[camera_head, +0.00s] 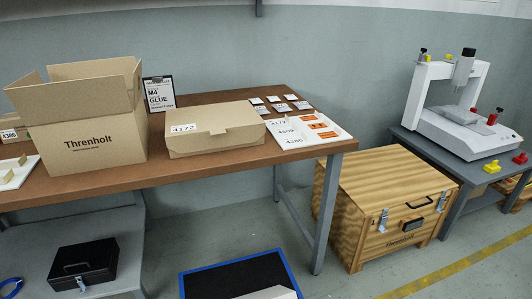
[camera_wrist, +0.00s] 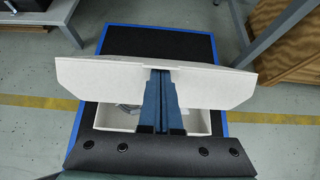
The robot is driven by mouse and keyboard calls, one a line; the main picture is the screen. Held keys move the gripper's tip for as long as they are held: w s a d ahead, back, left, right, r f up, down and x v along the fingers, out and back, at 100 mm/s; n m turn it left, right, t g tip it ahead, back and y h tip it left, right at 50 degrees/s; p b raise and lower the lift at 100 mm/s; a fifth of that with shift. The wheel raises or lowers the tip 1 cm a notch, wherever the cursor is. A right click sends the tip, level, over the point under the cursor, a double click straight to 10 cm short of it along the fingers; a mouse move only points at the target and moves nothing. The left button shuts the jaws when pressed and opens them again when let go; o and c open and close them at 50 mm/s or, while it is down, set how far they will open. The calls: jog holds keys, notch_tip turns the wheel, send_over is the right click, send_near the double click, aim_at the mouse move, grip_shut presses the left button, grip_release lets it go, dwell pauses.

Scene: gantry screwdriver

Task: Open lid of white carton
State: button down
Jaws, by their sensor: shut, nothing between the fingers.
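The white carton (camera_wrist: 205,120) sits on a black mat with a blue border in the wrist view. Its lid (camera_wrist: 100,76) is raised and tilted, a wide pale panel across the middle. Below the lid, part of the carton's inside shows, with something grey in it that I cannot make out. My gripper (camera_wrist: 161,74) is shut and empty. Its blue fingers lie across the middle of the lid and hide part of it; I cannot tell whether they touch it. In the head view only a corner of the carton (camera_head: 272,293) shows at the bottom edge.
The blue-edged mat (camera_head: 225,272) lies on the floor. A workbench (camera_head: 215,180) with cardboard boxes stands behind it, its leg (camera_head: 325,215) near the mat. A wooden crate (camera_head: 375,205) stands to the right. A black cash box (camera_head: 84,265) is on the lower shelf.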

jog(key=shift+w+a+r+p, duration=0.15)
jog(key=shift+w+r+p, duration=0.1)
jog(key=shift+w+r, duration=0.3)
jog(key=shift+w+a+r+p, duration=0.15)
jog(key=shift+w+r+p, duration=0.05)
jog(key=shift+w+r, duration=0.25)
jog(key=shift+w+a+r+g, duration=0.25)
jog(key=shift+w+g, duration=0.05)
jog(key=shift+w, duration=0.3)
jog(key=s+p, duration=0.1)
jog(key=s+d+p, duration=0.1)
jog(key=s+p, duration=0.1)
jog(key=s, duration=0.1)
jog(key=shift+s+d, duration=0.1)
jog(key=shift+d, duration=0.15)
jog(key=shift+s, duration=0.35)
jog(key=shift+f, duration=0.1)
